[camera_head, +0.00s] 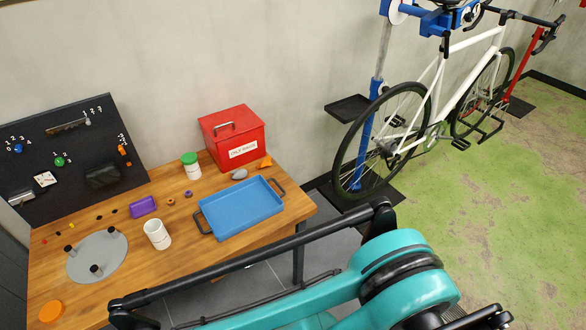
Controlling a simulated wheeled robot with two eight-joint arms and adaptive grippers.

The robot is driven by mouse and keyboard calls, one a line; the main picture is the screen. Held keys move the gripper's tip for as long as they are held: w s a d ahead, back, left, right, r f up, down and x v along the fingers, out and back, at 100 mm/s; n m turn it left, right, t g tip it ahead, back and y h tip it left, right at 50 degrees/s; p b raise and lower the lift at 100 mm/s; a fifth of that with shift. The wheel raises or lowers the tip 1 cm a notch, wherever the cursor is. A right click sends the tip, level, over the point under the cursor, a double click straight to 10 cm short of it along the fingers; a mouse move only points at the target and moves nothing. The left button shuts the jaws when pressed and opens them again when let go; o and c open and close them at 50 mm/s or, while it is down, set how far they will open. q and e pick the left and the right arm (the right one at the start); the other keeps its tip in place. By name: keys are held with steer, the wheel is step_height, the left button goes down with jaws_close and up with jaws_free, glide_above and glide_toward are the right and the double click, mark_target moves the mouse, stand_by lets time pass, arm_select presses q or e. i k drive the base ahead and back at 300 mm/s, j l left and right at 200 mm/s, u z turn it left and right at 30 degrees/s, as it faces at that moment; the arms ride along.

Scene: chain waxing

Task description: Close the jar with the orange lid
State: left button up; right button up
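The orange lid (51,311) lies flat near the front left corner of the wooden table. An open white jar (158,236) stands upright near the middle of the table, between the grey round plate and the blue tray. Nothing covers its mouth. A second white jar with a green lid (190,165) stands farther back by the wall. The lid and the open jar are well apart. A teal and black arm of mine crosses the lower part of the view. I cannot make out either gripper's fingers in this view.
A blue tray (243,224) with black handles lies on the table (209,266), right of the jar. A red box (232,136) stands behind it. A grey round plate (92,264) with black posts lies left. A bicycle (426,108) hangs on a stand at right.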

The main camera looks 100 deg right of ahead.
mark_target(158, 234)
steer(key=z, duration=3.2)
